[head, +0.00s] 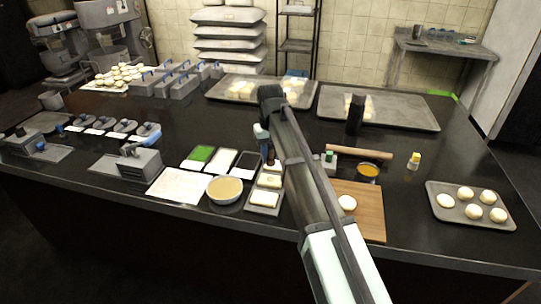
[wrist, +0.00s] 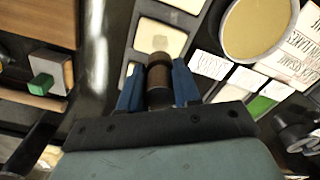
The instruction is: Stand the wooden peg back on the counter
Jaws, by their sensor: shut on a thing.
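The wooden peg (wrist: 153,72) is a small brown cylinder, darker at its lower part. In the wrist view it sits between the two blue fingers of my gripper (wrist: 157,80), which are shut on it. In the head view my gripper (head: 265,142) is over the middle of the dark counter (head: 300,122), and the peg (head: 271,158) shows as a brown piece below it. The peg's end lies in line with a grey tray of pale squares (head: 264,209); I cannot tell whether they touch.
A bowl (head: 224,190) and green, white and black cards (head: 222,161) lie left of the tray. A wooden board (head: 371,222) with dough, a rolling pin (head: 358,152) and a dark bottle (head: 355,113) are to the right. Bare counter shows behind the cards.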

